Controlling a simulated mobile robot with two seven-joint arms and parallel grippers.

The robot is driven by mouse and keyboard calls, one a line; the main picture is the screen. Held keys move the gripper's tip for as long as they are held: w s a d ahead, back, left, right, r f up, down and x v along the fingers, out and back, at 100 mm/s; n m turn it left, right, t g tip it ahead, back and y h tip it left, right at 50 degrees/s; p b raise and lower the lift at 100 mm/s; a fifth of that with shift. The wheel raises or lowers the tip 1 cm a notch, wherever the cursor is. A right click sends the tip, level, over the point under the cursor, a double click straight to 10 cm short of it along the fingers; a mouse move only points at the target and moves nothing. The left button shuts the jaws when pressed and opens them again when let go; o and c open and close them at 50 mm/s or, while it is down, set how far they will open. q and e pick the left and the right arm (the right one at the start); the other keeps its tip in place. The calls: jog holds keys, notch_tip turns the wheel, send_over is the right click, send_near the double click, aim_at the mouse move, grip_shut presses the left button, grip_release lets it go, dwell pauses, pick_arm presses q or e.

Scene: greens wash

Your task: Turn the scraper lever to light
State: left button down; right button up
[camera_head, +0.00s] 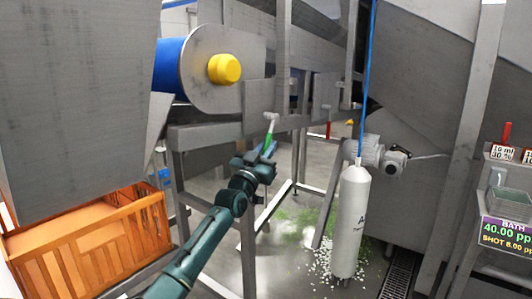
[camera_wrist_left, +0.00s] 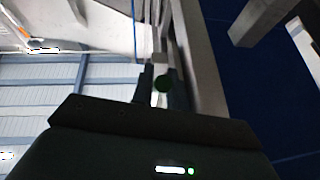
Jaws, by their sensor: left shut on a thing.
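The scraper lever (camera_head: 269,132), a thin handle with a pale tip and a green part, stands below the grey steel frame under the belt roller. My left gripper (camera_head: 262,157) reaches up to it from the lower left and is shut on it. No setting marks can be read. My right gripper is not in view.
A yellow-capped roller (camera_head: 224,69) with a blue belt is above left. An orange crate (camera_head: 80,243) stands lower left. A white cylinder (camera_head: 351,222) hangs on a blue line at right. Steel legs stand close around my arm. Green and white bits lie on the floor.

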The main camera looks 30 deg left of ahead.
pick_arm(q)
jog(key=c, duration=1.7)
grip_release()
jog(key=v, duration=1.3)
jog(key=shift+s, duration=0.15)
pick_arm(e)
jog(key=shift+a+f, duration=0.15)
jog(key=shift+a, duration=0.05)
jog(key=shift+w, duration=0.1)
